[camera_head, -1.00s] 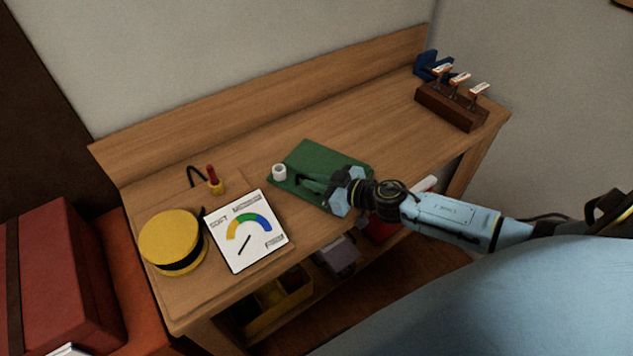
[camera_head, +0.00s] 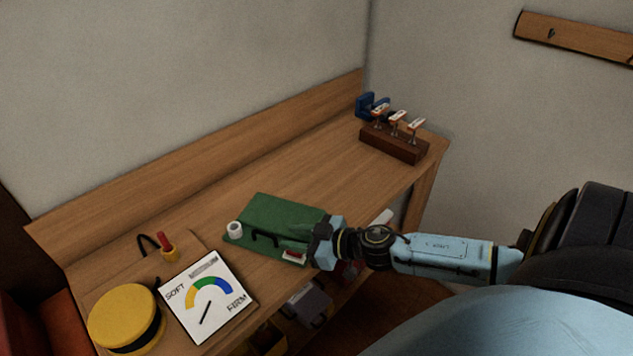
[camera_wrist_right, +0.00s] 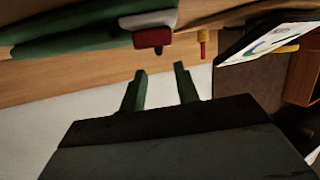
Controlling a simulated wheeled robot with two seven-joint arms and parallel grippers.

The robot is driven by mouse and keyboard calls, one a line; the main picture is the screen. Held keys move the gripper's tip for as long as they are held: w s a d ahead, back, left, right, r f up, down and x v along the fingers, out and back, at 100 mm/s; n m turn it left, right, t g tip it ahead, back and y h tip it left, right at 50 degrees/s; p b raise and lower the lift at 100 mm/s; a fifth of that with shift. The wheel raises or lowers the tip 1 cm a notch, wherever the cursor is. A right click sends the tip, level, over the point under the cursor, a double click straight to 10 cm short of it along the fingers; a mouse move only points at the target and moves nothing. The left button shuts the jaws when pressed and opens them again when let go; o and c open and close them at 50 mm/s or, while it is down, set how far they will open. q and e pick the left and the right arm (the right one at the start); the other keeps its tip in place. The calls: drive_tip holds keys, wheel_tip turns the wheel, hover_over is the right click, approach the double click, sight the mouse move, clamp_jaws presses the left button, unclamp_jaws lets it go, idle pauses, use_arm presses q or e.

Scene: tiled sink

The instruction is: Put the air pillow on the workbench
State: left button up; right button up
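The green, flat, pillow-like thing (camera_head: 285,212), which I take to be the air pillow, lies on the wooden workbench (camera_head: 310,165). A white cylinder (camera_head: 235,229) is at its left corner, and a small white and red piece (camera_head: 294,256) is at its front edge. My right gripper (camera_head: 292,248) is at its front right edge. In the right wrist view, the two green fingers (camera_wrist_right: 162,88) are apart with nothing between them. The pillow (camera_wrist_right: 85,32) and the red and white piece (camera_wrist_right: 152,35) lie beyond the fingertips. My left gripper is out of view.
A soft/firm gauge board (camera_head: 208,298), a yellow round drum (camera_head: 125,318) and a red-handled tool (camera_head: 168,247) stand at the left. A dark wooden block with tagged pegs (camera_head: 395,145) and a blue item (camera_head: 371,106) are at the far right end. The bench's back middle is clear.

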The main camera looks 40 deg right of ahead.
drive_tip(key=shift+v, duration=2.8)
